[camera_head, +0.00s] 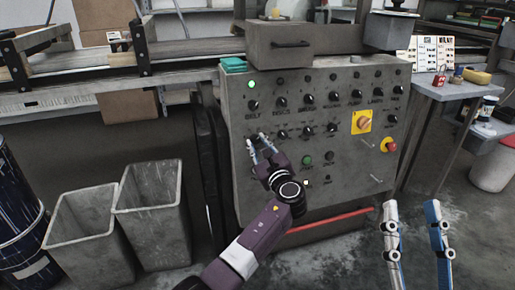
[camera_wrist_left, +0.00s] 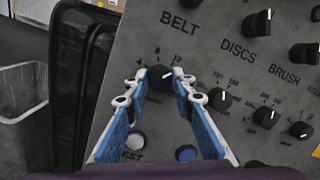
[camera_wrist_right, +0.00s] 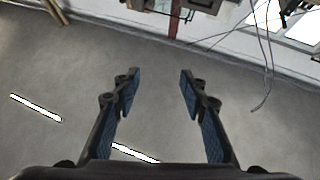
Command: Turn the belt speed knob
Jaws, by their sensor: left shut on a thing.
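The grey control panel (camera_head: 330,160) stands upright in front of me in the head view, with rows of black knobs. The BELT label (camera_wrist_left: 181,22) is near the top of the left wrist view. Below it is a black knob (camera_wrist_left: 158,74) with scale numbers around it. My left gripper (camera_head: 260,142) is at this knob, its blue-padded fingers (camera_wrist_left: 161,80) closed on it from both sides. The fingertips partly hide the knob. My right gripper (camera_head: 415,208) is open and empty in front of the panel's right side; its spread fingers (camera_wrist_right: 159,85) show above bare floor.
Neighbouring knobs (camera_wrist_left: 220,98) sit close to the left fingers. A blue button (camera_wrist_left: 187,153) and a white button (camera_wrist_left: 135,141) lie below. The panel also has a yellow rotary switch (camera_head: 362,122) and a red stop button (camera_head: 388,145). Grey bins (camera_head: 150,215) stand left; a side table (camera_head: 450,90) stands right.

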